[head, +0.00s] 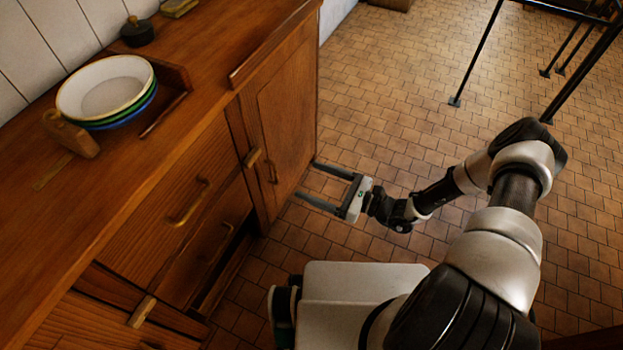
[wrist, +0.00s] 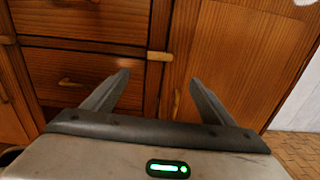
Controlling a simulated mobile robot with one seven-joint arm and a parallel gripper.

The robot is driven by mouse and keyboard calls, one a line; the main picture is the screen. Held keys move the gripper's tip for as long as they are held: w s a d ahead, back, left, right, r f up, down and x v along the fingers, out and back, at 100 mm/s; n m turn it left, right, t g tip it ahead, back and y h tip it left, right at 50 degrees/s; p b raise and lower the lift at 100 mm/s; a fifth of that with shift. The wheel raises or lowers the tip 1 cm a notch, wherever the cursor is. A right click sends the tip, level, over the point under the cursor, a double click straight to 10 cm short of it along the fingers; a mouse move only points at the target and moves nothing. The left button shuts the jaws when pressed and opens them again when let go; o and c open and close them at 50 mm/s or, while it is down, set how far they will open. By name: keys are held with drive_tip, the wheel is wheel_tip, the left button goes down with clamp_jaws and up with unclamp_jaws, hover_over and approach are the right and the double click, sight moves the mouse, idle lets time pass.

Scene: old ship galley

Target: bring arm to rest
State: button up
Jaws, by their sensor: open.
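My gripper (head: 316,184) is open and empty, with its two fingers spread apart. In the head view it reaches left from my bent arm, over the tiled floor and near the wooden cabinet (head: 285,115). The wrist view also shows the gripper (wrist: 158,88), its fingers pointing toward the cabinet front. Nothing is between the fingers. I cannot tell whether the fingertips touch the cabinet.
A wooden counter (head: 100,195) runs along the left, with stacked enamel bowls (head: 107,92) in a low wooden holder. A lower drawer (head: 212,245) seems slightly pulled out. Dark metal legs (head: 475,55) stand at upper right. Tiled floor (head: 390,90) between is clear.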

idle(0.3)
drive_tip(key=s+d+r+n+h, duration=0.55)
drive_tip(key=r+n, duration=0.25)
drive_tip(key=r, duration=0.6)
drive_tip(key=s+d+r+n+g+h, duration=0.1)
drive_tip(key=s+d+r+n+h, duration=0.5)
drive_tip(key=r, duration=0.8)
drive_tip(key=s+d+r+n+h, duration=0.45)
drive_tip(key=s+r+n, duration=0.35)
drive_tip(key=r, duration=0.6)
wheel_tip(320, 180, up, 21)
drive_tip(key=w+p, duration=0.1)
drive_tip(key=p, duration=2)
drive_tip(key=shift+a+f+n+h, duration=0.15)
drive_tip(key=shift+a+n+h, duration=0.15)
drive_tip(key=shift+n, duration=0.1)
drive_tip(key=shift+w, duration=0.1)
